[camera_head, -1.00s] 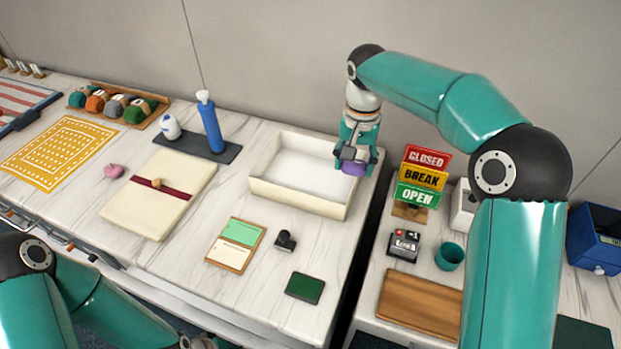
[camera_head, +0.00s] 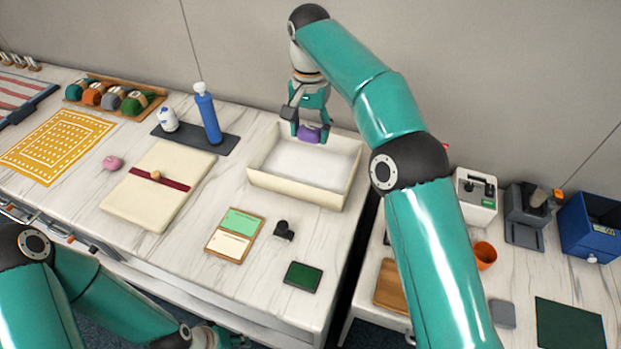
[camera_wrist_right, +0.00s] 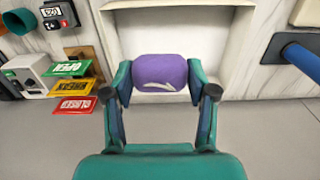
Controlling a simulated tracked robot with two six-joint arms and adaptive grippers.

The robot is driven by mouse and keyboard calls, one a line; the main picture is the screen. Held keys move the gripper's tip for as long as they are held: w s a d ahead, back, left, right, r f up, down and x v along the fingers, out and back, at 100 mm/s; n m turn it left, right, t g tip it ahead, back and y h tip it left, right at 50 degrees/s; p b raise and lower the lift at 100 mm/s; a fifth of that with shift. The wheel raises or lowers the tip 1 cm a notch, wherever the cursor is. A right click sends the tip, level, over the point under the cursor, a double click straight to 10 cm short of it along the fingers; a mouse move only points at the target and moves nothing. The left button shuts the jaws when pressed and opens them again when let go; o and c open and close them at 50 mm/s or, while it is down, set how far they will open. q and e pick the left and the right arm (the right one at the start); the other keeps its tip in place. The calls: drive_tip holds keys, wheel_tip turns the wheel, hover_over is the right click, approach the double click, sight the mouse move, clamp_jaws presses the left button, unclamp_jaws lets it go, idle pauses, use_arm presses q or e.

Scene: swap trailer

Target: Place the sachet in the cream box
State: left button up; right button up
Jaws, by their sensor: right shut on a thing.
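The sachet (camera_head: 309,131) is small and purple. My right gripper (camera_head: 309,134) is shut on it and holds it over the back part of the cream box. In the right wrist view, the purple sachet (camera_wrist_right: 160,73) sits between the two fingers of my right gripper (camera_wrist_right: 160,80), with a pale mark on its face. The cream box (camera_head: 296,188) is an open, low-walled tray on the white marbled table, and it looks empty inside. It also shows in the right wrist view (camera_wrist_right: 178,8) behind the sachet.
A blue bottle (camera_head: 208,115) and a white bottle (camera_head: 168,120) stand on a dark mat left of the box. A cream folder (camera_head: 150,205), a green-and-white card board (camera_head: 235,235), a black stamp (camera_head: 284,231) and a green pad (camera_head: 303,276) lie nearer. A gap separates the right table.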

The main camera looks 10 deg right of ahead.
drive_tip(key=b, duration=0.1)
approach(310, 182)
drive_tip(key=shift+s+a+f, duration=0.15)
drive_tip(key=shift+s+f, duration=0.25)
drive_tip(key=shift+s, duration=0.25)
drive_tip(key=shift+s+a+f, duration=0.15)
drive_tip(key=shift+s+f, duration=0.2)
drive_tip(key=shift+s, duration=0.25)
drive_tip(key=shift+f, duration=2.75)
drive_tip(key=o, duration=0.5)
drive_tip(key=shift+f, duration=0.15)
drive_tip(key=o, duration=0.4)
drive_tip(key=shift+o, duration=0.2)
drive_tip(key=shift+r, duration=0.2)
wheel_tip(310, 182, up, 12)
